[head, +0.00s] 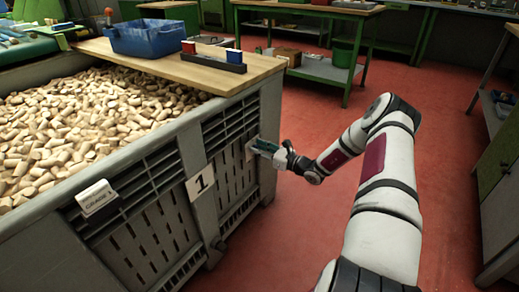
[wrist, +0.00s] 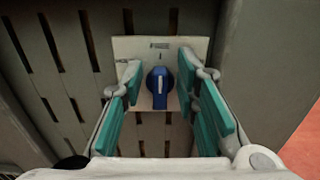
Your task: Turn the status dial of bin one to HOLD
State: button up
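The status dial is a blue knob (wrist: 160,88) on a pale plate (wrist: 126,47) fixed to the slatted side of the bin, seen in the wrist view. The knob's grip stands roughly upright. My gripper (wrist: 160,72) is open, with one teal-padded finger on each side of the knob and a visible gap on both sides. In the head view, my gripper (head: 276,153) is at the side of bin one (head: 190,140), by the plate; the knob is hidden there.
Bin one bears a "1" sign (head: 200,184), a grade card (head: 97,197) and many corks. A wooden board (head: 185,68) on top holds a blue tub (head: 148,38) and a dark rack (head: 213,62). Red floor (head: 310,240) is clear beside the bin.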

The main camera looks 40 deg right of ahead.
grip_shut()
jog(key=shift+a+n, duration=0.1)
jog(key=shift+n, duration=0.2)
jog(key=n+p, duration=0.1)
jog(key=n, duration=0.2)
jog(key=a+n+p, duration=0.1)
jog(key=n, duration=0.3)
jog(key=f+n, duration=0.1)
jog(key=n, duration=0.3)
jog(key=shift+s+a+p, duration=0.15)
jog(key=shift+s+p, duration=0.2)
jog(key=shift+p, duration=0.05)
jog(key=shift+f+n, duration=0.1)
jog(key=shift+n, duration=0.2)
jog(key=shift+o, duration=1.6)
grip_release()
